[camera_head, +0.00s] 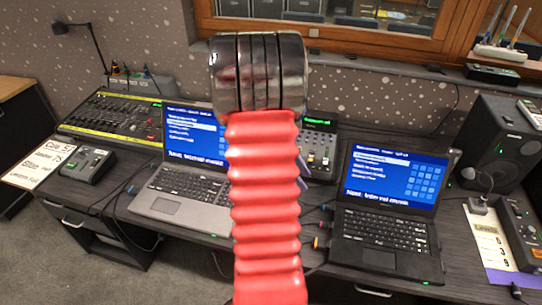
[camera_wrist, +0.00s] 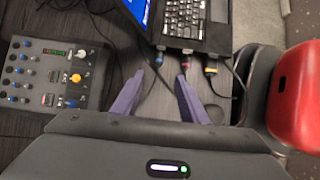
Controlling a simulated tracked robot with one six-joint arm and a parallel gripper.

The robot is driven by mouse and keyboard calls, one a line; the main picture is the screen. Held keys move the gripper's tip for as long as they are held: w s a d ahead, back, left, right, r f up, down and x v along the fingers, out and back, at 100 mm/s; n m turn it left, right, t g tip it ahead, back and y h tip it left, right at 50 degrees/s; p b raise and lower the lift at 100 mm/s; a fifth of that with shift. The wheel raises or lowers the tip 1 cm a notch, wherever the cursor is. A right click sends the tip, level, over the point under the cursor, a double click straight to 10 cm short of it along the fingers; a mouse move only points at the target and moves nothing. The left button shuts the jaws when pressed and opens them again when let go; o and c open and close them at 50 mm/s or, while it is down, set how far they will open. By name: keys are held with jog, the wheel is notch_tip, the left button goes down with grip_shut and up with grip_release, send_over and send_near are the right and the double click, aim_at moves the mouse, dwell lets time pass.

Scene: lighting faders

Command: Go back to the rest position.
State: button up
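In the head view my red ribbed arm rises through the middle and hides most of my gripper; only a sliver of purple shows at the arm's right side.
A small mixer (camera_head: 319,145) stands between a grey laptop (camera_head: 185,190) and the black laptop (camera_head: 385,225); it also shows in the wrist view (camera_wrist: 50,75). A large fader console (camera_head: 115,118) is at left, a speaker (camera_head: 497,140) at right. Cables cross the desk (camera_head: 130,215).

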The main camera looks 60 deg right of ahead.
dwell(0.5)
jog(key=w+a+r+m+t, duration=0.35)
jog(key=w+a, duration=0.35)
jog(key=a, duration=0.5)
jog(key=w+a+r+m+t, duration=0.35)
jog(key=w+a, duration=0.25)
jog(key=a, duration=0.6)
jog(key=a+r+n+t, duration=0.1)
jog(key=a+r, duration=0.2)
jog(key=a, duration=0.4)
jog(key=a+r+n+t+y, duration=0.1)
jog(key=a+r, duration=0.3)
jog(key=a, duration=0.4)
jog(key=w+a+r+n+t, duration=0.1)
jog(key=a+r+n+t, duration=0.1)
jog(key=a, duration=0.5)
jog(key=shift+a+r+n+t+y, duration=0.25)
jog(key=shift+r+t, duration=0.35)
jog(key=shift+r, duration=0.35)
jog(key=shift+d, duration=0.1)
jog(key=shift+c, duration=1)
jog(key=shift+d, duration=0.1)
